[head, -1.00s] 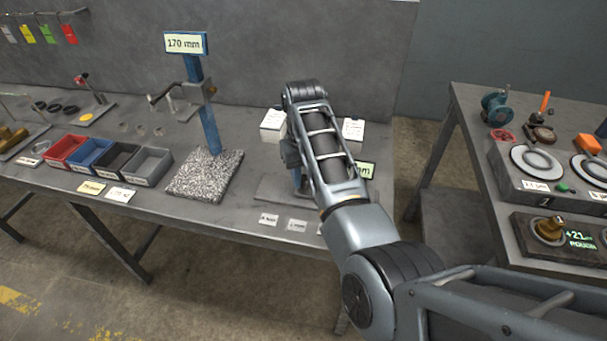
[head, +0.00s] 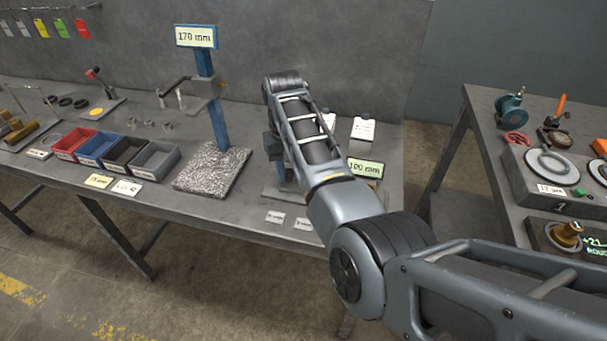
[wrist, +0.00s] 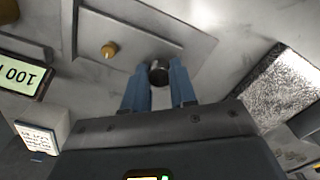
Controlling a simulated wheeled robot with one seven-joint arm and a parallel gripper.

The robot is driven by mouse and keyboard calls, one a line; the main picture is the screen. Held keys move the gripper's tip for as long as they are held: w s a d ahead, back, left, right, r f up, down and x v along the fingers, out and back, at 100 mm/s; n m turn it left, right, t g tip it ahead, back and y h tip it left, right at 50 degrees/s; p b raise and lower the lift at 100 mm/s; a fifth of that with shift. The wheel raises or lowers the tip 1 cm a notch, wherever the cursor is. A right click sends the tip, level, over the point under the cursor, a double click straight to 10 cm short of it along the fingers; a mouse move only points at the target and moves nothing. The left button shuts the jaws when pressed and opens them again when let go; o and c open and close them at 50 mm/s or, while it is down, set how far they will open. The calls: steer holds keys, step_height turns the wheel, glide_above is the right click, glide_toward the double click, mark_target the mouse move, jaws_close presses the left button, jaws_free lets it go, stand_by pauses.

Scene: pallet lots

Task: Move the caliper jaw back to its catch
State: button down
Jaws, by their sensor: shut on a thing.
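My gripper (wrist: 159,69) points down at a grey plate (wrist: 190,43) on the bench. Its two blue fingers are shut on a dark round piece (wrist: 158,75); I cannot tell for sure that this is the caliper jaw. A brass-coloured peg (wrist: 109,50) stands on the plate, a little left of the fingers and apart from them in the wrist view. No catch can be made out for certain. In the head view my arm hides most of the gripper and plate.
A "100 mm" sign (head: 365,168) and white cards (head: 363,128) stand close to the plate. Left of it, a blue "170 mm" stand (head: 214,110) rises from a speckled slab (head: 212,172). Several bins (head: 153,160) sit further left. A second bench (head: 480,150) is at right.

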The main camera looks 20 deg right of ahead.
steer(key=shift+w+a+r, duration=0.1)
steer(key=shift+w+a, duration=0.05)
steer(key=shift+a, duration=0.1)
steer(key=c, duration=0.9)
jaws_free()
step_height(320, 180, up, 8)
steer(key=shift+f, duration=0.15)
